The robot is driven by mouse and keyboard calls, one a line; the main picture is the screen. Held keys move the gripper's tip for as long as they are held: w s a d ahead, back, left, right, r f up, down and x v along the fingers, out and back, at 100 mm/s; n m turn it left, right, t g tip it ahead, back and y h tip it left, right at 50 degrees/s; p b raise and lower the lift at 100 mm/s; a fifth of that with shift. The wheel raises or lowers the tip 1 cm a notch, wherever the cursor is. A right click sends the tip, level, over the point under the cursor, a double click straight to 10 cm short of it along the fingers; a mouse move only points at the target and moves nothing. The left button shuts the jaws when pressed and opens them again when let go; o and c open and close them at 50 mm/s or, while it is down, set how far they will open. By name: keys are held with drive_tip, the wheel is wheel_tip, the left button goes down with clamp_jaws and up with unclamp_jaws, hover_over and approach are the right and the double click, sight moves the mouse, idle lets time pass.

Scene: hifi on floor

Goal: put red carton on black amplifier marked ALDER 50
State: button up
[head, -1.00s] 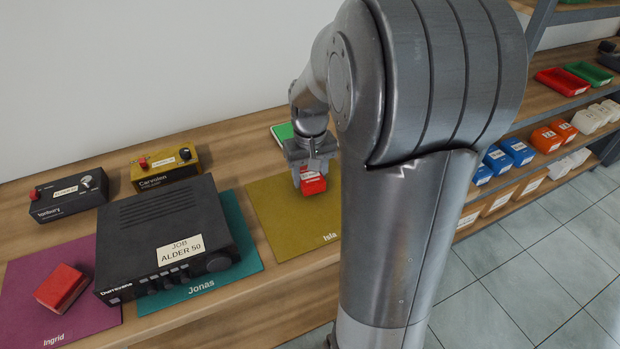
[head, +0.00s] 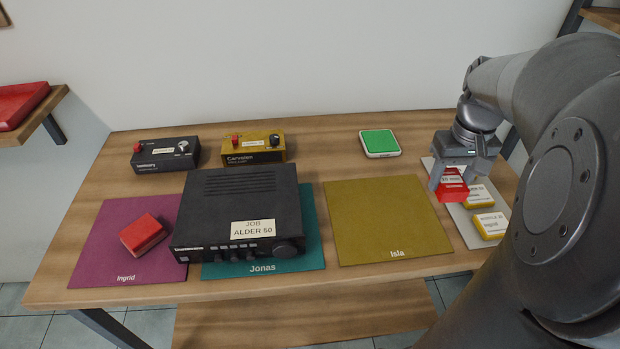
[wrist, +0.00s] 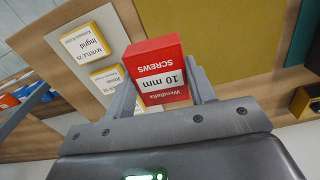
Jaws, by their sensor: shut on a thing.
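A red carton (head: 453,187) reading "10 mm SCREWS" in the wrist view (wrist: 156,64) is held between the fingers of my gripper (head: 462,172). In the head view, my gripper and the carton appear over the pale board at the table's right end. The black amplifier (head: 235,203) lies flat left of the middle, on the teal Jonas mat and overlapping the magenta Ingrid mat. A cream label on its front part reads "JOB ALDER 50". Its top shows no objects on it.
Another red box (head: 145,234) lies on the Ingrid mat (head: 105,265). A black unit (head: 160,160) and a yellow unit (head: 240,153) stand behind the amplifier. A green-topped box (head: 379,142) stands at the back. Yellow-edged labelled boxes (head: 490,226) lie on the pale board (head: 462,222). The Isla mat (head: 385,215) is empty.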

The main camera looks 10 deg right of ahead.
drive_tip(key=w+a+r+n, duration=0.2)
drive_tip(key=a+n, duration=0.1)
drive_tip(key=a, duration=0.7)
drive_tip(key=w+a+r+n, duration=0.2)
drive_tip(key=a+r+n, duration=0.1)
drive_tip(key=a, duration=0.7)
drive_tip(key=w+a+r+n, duration=0.2)
drive_tip(key=a+n, duration=0.2)
drive_tip(key=a, duration=0.6)
hover_over(239, 199)
drive_tip(key=f, duration=0.6)
drive_tip(key=shift+d, duration=0.3)
drive_tip(key=shift+a+f, duration=0.35)
drive_tip(key=shift+f, duration=0.05)
wheel_tip(239, 199, down, 4)
drive_tip(key=shift+r, duration=0.15)
drive_tip(key=o, duration=1.1)
drive_tip(key=shift+c, duration=0.2)
